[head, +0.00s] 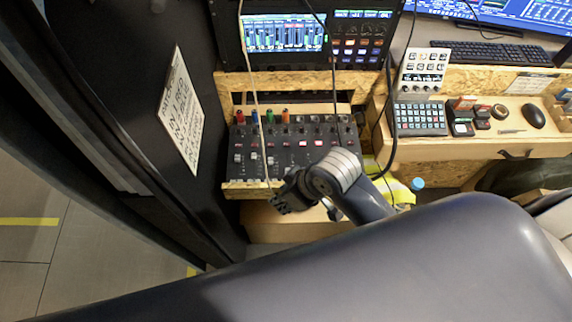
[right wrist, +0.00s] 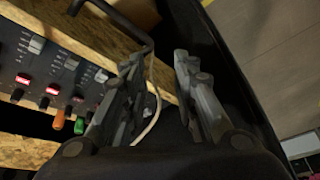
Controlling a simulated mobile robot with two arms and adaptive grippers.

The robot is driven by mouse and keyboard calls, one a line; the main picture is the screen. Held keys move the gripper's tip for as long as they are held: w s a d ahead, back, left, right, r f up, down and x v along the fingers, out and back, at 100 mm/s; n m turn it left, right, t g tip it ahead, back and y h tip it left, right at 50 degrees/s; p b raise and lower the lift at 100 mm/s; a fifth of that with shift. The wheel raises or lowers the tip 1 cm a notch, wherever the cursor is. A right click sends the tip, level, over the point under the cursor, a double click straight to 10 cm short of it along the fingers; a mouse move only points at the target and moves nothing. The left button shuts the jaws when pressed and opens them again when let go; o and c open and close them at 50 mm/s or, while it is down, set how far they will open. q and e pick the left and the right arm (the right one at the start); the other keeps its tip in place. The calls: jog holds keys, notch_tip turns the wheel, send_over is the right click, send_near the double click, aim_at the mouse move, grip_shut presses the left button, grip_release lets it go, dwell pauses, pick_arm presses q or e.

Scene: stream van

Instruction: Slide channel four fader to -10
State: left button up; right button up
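The black mixer (head: 290,150) sits in a wooden shelf below a rack screen. It has rows of knobs, lit buttons and pale-capped faders. In the right wrist view the mixer panel (right wrist: 55,78) shows at the left, with several fader caps (right wrist: 38,45) in a row. The channel four fader cannot be told for certain; my arm hides part of the panel. My right gripper (head: 285,196) is at the mixer's front edge, by the wooden lip. In its wrist view the two fingers (right wrist: 158,66) are apart with no fader between them. My left gripper is not in view.
A thin pale cable (head: 256,90) hangs in front of the mixer and reaches down near my right gripper; dark cables hang to its right. A wooden desk at the right holds a keypad (head: 419,118), a keyboard (head: 490,54) and a mouse (head: 534,116). A black wall panel stands left.

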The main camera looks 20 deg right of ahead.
jog(key=w+r+n, duration=0.1)
jog(key=w+n, duration=0.1)
jog(key=w+a+r+n+g, duration=0.1)
jog(key=w+n, duration=0.1)
jog(key=w+a+r+n+g+h, duration=0.1)
jog(key=w+n, duration=0.1)
jog(key=shift+w+n, duration=0.4)
notch_tip(320, 180, up, 2)
jog(key=n+g+h, duration=0.1)
jog(key=h, duration=0.1)
send_over(288, 168)
jog(key=f, duration=0.3)
jog(key=f+p, duration=0.1)
jog(key=f, duration=0.6)
jog(key=shift+s+a+f+p, duration=0.15)
jog(key=shift+s+f+p, duration=0.1)
jog(key=shift+s+p, duration=0.15)
